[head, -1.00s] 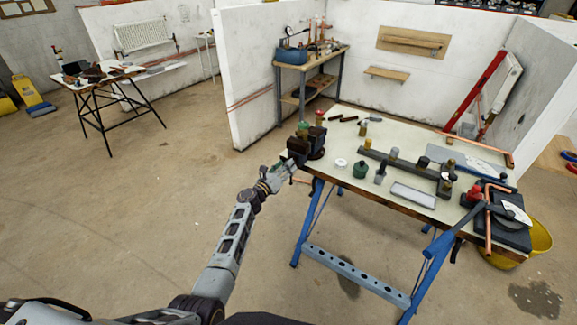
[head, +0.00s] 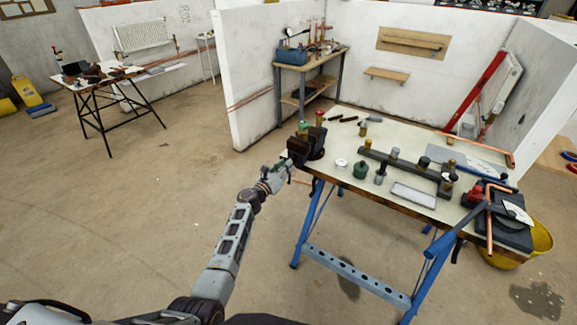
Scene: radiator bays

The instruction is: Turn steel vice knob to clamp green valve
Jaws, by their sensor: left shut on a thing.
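The dark vice (head: 312,146) is fixed at the near left corner of the workbench. A small green piece (head: 303,127), perhaps the green valve, shows at the top of the vice; I cannot tell how firmly the jaws hold it. My left gripper (head: 287,168) is at the near left side of the vice, shut on what seems to be the steel knob. The knob itself is mostly hidden by the gripper. My right gripper is out of view.
The workbench top (head: 335,187) carries a dark green pot (head: 360,169), a dark bar with several fittings (head: 405,170) and a pale tray (head: 414,194). A yellow bucket (head: 540,243) stands below its right end. Open floor lies left of the bench.

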